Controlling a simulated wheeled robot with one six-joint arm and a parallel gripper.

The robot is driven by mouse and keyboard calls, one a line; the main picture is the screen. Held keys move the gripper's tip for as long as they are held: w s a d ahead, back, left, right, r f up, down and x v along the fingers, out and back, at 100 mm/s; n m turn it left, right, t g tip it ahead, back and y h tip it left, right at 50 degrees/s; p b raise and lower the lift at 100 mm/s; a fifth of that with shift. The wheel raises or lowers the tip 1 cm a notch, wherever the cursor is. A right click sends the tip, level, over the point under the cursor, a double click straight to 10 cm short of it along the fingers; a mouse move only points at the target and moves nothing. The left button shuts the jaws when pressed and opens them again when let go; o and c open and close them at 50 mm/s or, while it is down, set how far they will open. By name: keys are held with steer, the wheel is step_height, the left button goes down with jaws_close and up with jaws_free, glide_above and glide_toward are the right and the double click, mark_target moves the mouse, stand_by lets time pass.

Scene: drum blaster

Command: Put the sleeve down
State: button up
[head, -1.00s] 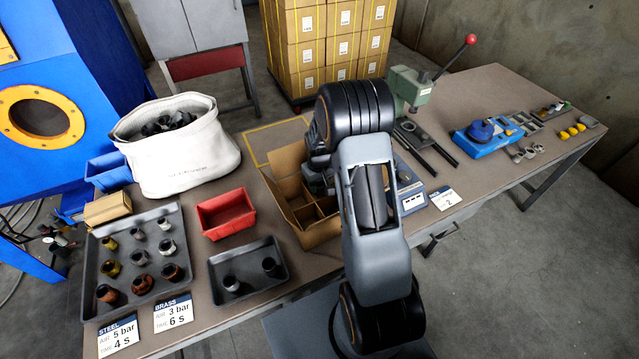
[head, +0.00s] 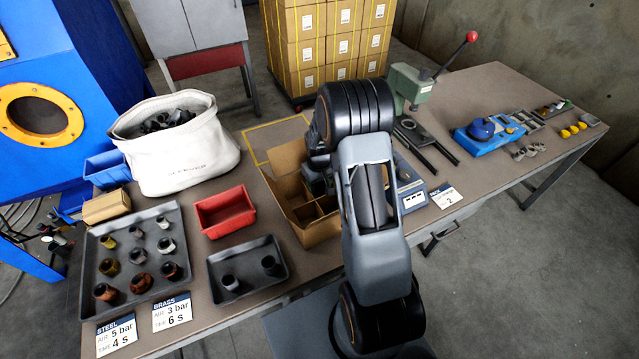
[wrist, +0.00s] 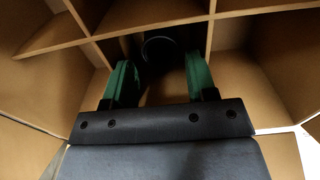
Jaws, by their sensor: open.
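A dark sleeve (wrist: 160,48) stands in a compartment of the divided cardboard box, seen in shadow in the wrist view. My gripper (wrist: 158,68) is open, with one green finger on each side of the space in front of the sleeve. Whether a finger touches the sleeve cannot be told. The cardboard box (head: 318,232) is open on the bench in the head view. My arm covers much of it there and hides the sleeve and the fingertips.
Brown dividers (wrist: 60,35) surround my gripper closely. Left of the box are a red bin (head: 224,212), a small tray with two sleeves (head: 250,288) and a larger tray of several sleeves (head: 180,290). A green press (head: 410,85) stands behind my arm to the right.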

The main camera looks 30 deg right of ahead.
step_height(320, 180, up, 17)
steer(key=s+a, duration=0.2)
steer(key=s, duration=0.1)
steer(key=s+a+r+t, duration=0.2)
steer(key=s+a+r, duration=0.2)
steer(key=s, duration=0.4)
steer(key=s+a+r+t, duration=0.2)
steer(key=s+a+r, duration=0.1)
steer(key=s, duration=0.4)
steer(key=shift+s+a+r+m+b, duration=0.3)
steer(key=shift+s+a+r+b, duration=0.05)
